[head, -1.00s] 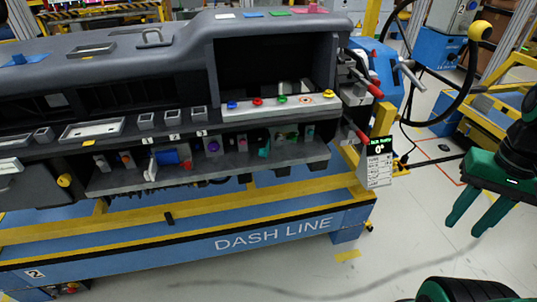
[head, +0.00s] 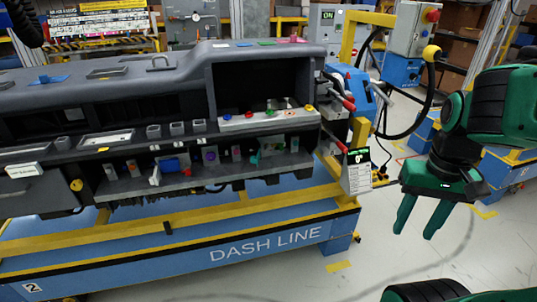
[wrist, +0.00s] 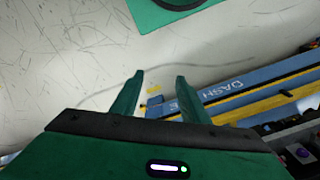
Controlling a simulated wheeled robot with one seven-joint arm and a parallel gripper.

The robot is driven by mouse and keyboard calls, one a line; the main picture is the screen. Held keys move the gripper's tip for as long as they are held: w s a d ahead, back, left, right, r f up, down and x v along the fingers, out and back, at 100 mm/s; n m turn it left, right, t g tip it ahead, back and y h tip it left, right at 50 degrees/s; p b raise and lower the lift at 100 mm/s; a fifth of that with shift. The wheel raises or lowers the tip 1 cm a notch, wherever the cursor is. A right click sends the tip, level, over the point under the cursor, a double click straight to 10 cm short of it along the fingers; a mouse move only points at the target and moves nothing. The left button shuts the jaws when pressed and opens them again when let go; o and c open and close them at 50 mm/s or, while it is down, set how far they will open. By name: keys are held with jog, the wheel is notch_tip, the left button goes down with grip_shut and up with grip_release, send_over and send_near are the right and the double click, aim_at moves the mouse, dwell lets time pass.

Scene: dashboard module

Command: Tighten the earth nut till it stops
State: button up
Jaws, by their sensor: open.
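I cannot pick out the earth nut for certain in either view. The dashboard module (head: 165,80) sits on a blue and yellow stand marked DASH LINE. At its right end are red-handled levers (head: 349,104) and a small sign with a dark display reading 0° (head: 358,170); its smaller print is too small to read. My gripper (head: 415,232) hangs in the air to the right of the stand, fingers pointing down, apart and empty. In the wrist view my gripper (wrist: 160,78) shows open above the floor, with the stand to the right.
A white strip with coloured knobs (head: 267,118) and a lower shelf of small parts (head: 205,165) line the module's front. A grey ON box (head: 328,25) and blue equipment stand behind. A black cable loops at the right.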

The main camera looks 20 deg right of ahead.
jog(key=w+f+n+t, duration=0.3)
jog(key=w+f+n, duration=0.15)
jog(key=w, duration=0.95)
jog(key=n+t, duration=1.3)
jog(key=t, duration=0.2)
send_near(269, 150)
jog(key=shift+y, duration=0.3)
jog(key=w, duration=0.6)
jog(key=shift+w+r, duration=0.1)
jog(key=shift+r, duration=0.05)
jog(key=shift+w, duration=1.35)
jog(key=shift+c, duration=0.6)
